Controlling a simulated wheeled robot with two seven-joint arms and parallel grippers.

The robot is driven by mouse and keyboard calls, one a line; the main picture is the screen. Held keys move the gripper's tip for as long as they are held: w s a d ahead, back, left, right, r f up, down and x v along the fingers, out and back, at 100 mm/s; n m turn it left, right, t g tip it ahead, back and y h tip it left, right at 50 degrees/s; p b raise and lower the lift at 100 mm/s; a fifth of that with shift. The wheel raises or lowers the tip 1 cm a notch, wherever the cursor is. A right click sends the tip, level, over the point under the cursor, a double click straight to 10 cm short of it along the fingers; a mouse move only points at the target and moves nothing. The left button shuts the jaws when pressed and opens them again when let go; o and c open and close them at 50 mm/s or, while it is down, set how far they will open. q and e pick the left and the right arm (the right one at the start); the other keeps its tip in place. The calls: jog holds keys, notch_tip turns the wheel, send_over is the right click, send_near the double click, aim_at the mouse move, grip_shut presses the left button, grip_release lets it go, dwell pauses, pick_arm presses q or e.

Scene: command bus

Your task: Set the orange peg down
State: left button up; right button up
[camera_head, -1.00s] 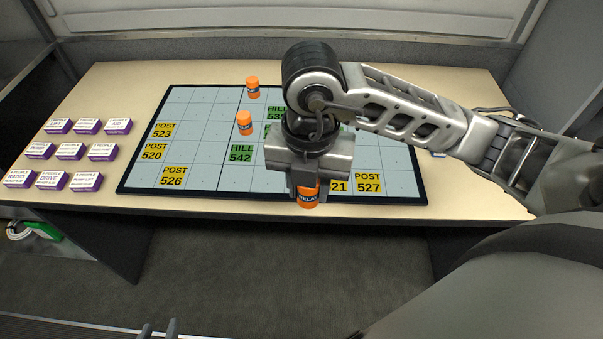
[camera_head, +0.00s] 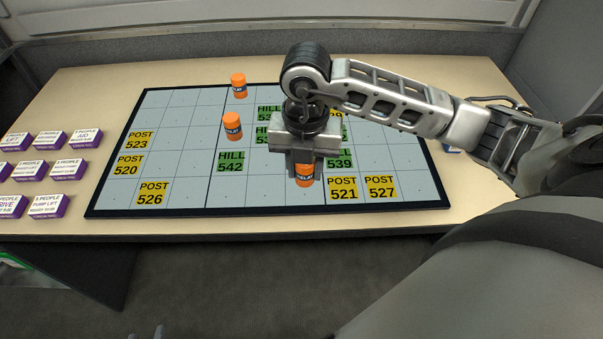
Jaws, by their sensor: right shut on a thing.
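My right gripper (camera_head: 304,165) points down over the board (camera_head: 190,185) and is shut on an orange peg (camera_head: 304,178) with a dark "RELAY" label. The peg is upright; its upper part is hidden between the fingers. It shows near the board's front, left of the POST 521 square and below the green HILL squares. I cannot tell whether its base touches the board. Two other orange pegs stand on the board, one at the back (camera_head: 239,86) and one nearer (camera_head: 232,127). Only the tips of my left gripper (camera_head: 153,331) show at the bottom edge.
Purple and white blocks (camera_head: 77,140) stand in rows on the table (camera_head: 400,72) left of the board. Yellow POST 527 (camera_head: 381,187) and POST 526 (camera_head: 153,192) squares mark the board's front. My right arm hides part of the board's right side.

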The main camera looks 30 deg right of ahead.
jog(key=shift+f+b, duration=0.55)
jog(key=shift+f, duration=0.8)
jog(key=o, duration=1)
jog(key=shift+r, duration=0.1)
notch_tip(320, 180, up, 12)
jog(key=shift+r+p, duration=0.15)
jog(key=shift+p, duration=0.65)
jog(key=shift+s, duration=0.1)
